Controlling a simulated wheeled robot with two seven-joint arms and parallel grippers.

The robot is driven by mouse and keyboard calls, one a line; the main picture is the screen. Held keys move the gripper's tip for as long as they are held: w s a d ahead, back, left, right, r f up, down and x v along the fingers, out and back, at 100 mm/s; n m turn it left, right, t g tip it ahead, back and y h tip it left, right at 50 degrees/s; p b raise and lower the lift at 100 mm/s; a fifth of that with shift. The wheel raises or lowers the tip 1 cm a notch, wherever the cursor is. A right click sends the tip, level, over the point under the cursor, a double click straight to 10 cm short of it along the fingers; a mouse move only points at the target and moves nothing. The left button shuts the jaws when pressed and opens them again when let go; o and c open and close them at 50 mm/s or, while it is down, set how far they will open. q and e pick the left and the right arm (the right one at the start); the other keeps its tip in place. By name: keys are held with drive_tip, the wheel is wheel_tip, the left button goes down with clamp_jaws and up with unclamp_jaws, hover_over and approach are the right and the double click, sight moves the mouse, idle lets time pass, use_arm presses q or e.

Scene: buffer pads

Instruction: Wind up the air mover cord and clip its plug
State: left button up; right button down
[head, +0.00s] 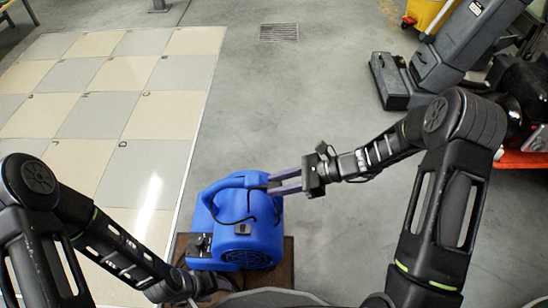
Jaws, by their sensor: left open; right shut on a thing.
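The blue air mover (207,225) stands on a brown platform (287,262) at the bottom centre of the head view. Its black cord (249,203) loops over the top and side of the blue housing. My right gripper (272,185) reaches in from the right at the upper right of the housing. Its fingers are shut on what looks like the cord's plug, a small dark thing mostly hidden between them. My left gripper (216,288) is low at the front left of the air mover, open, and partly hidden at the bottom edge.
A checkered pad floor (130,115) lies at the left. Bare concrete is clear behind the air mover, with a floor drain (279,32) further back. A grey floor machine (392,80) and a yellow bucket (428,12) stand at the upper right.

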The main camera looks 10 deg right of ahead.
drive_tip(key=s+a+b, duration=0.1)
drive_tip(key=s+a, duration=0.4)
drive_tip(key=a, duration=0.6)
drive_tip(key=shift+b, duration=0.35)
